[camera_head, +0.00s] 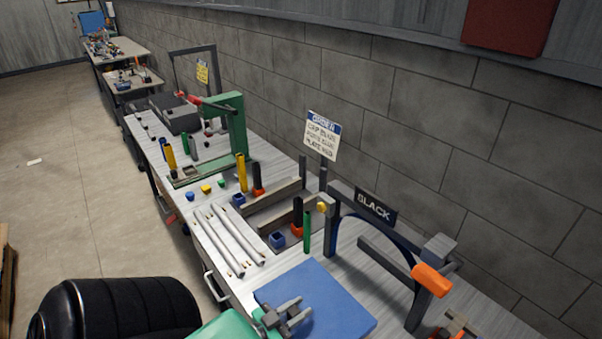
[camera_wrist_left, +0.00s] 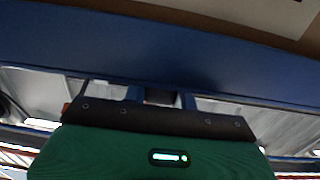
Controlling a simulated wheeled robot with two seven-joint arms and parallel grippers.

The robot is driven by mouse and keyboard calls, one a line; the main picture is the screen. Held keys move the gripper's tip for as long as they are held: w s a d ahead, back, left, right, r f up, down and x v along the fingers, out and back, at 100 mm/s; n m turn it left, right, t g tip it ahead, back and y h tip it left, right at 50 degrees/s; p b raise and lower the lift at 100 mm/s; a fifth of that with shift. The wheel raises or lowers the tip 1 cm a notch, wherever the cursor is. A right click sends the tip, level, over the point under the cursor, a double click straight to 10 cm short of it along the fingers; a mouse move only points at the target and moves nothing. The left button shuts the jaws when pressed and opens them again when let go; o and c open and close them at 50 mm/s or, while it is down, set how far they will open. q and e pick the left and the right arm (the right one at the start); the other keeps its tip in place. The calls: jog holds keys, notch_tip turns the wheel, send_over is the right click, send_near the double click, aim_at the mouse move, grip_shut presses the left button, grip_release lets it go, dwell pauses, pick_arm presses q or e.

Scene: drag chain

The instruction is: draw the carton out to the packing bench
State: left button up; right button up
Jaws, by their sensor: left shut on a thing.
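My left gripper (camera_head: 286,314) comes in at the bottom of the head view, green with grey fingers, over the near edge of a blue square pad (camera_head: 325,293) on the bench. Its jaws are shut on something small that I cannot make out. In the left wrist view, a wide blue band (camera_wrist_left: 130,50) crosses in front of the green hand, with a tan surface bearing a pale patch (camera_wrist_left: 285,12) beyond it. I cannot tell whether this is the carton, and no clear carton shows in the head view. My right gripper is not in view.
The long bench (camera_head: 225,272) carries pale rods, coloured cylinders and a green frame (camera_head: 238,125). A grey stand with a BLACK sign (camera_head: 375,204) and an orange-ended bar (camera_head: 431,280) rises right of the pad. A block wall runs behind; floor at left is mostly clear.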

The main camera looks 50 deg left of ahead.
pick_arm(q)
jog(key=o, duration=1.1)
jog(key=shift+s, duration=0.1)
jog(key=shift+s+f, duration=0.1)
jog(key=shift+s, duration=0.2)
jog(key=s+b, duration=0.1)
jog(key=s, duration=0.3)
jog(key=s+a+b, duration=0.1)
jog(key=s+b, duration=0.1)
jog(key=s, duration=0.2)
jog(key=s+b, duration=0.1)
jog(key=s, duration=0.4)
jog(key=shift+a+b, duration=0.2)
jog(key=shift+b, duration=0.2)
